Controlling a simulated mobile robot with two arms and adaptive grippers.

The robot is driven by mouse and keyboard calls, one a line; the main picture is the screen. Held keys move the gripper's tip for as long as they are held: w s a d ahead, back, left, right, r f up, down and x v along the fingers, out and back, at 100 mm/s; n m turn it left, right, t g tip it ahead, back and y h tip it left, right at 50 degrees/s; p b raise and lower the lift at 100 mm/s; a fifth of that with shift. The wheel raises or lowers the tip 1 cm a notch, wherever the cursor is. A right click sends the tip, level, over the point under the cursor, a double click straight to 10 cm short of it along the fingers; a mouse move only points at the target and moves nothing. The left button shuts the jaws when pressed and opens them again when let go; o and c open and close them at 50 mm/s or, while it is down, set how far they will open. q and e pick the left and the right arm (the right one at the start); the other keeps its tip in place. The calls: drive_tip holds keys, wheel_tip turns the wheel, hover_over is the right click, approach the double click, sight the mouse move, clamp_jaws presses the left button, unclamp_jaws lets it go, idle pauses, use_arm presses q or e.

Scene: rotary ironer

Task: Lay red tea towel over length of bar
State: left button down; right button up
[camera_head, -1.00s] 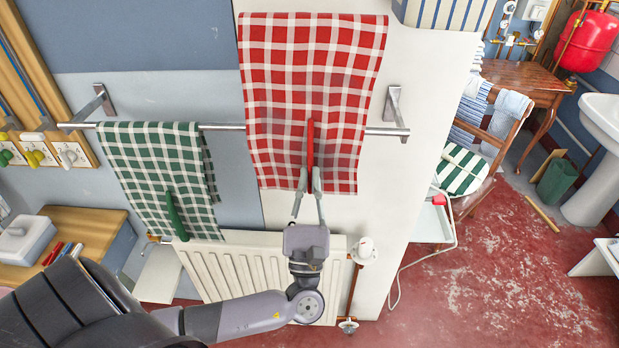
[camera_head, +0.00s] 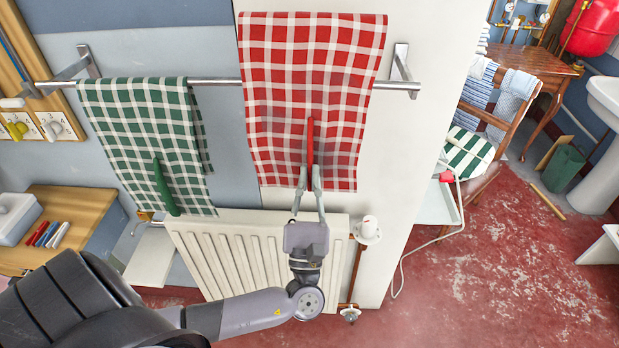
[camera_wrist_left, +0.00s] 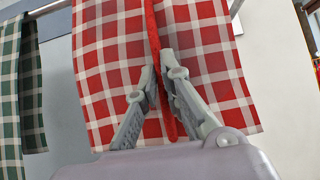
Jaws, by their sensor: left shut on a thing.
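The red and white checked tea towel (camera_head: 315,60) hangs spread out in front of the metal bar (camera_head: 220,82) and hides part of it. Its upper edge shows above the bar and its lower edge well below. I cannot tell whether the towel touches the bar. My left gripper (camera_head: 311,178), below the bar, is shut on the narrow red strip (camera_head: 310,140) on the towel's face. In the left wrist view, the fingers (camera_wrist_left: 160,80) close on that strip, with the towel (camera_wrist_left: 105,60) behind. My right gripper is not in view.
A green checked towel (camera_head: 140,110) with a green strip (camera_head: 164,188) hangs over the bar's left part. Wall brackets (camera_head: 401,62) hold the bar. A white radiator (camera_head: 235,250) stands below. Some bar shows bare right of the red towel.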

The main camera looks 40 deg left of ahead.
use_arm(q)
wheel_tip(320, 180, down, 10)
drive_tip(key=b, duration=0.8)
drive_tip(key=shift+r, duration=0.2)
drive_tip(key=shift+f+b, duration=0.4)
drive_tip(key=shift+b, duration=0.25)
drive_tip(key=c, duration=1.7)
unclamp_jaws()
drive_tip(key=shift+o, duration=0.2)
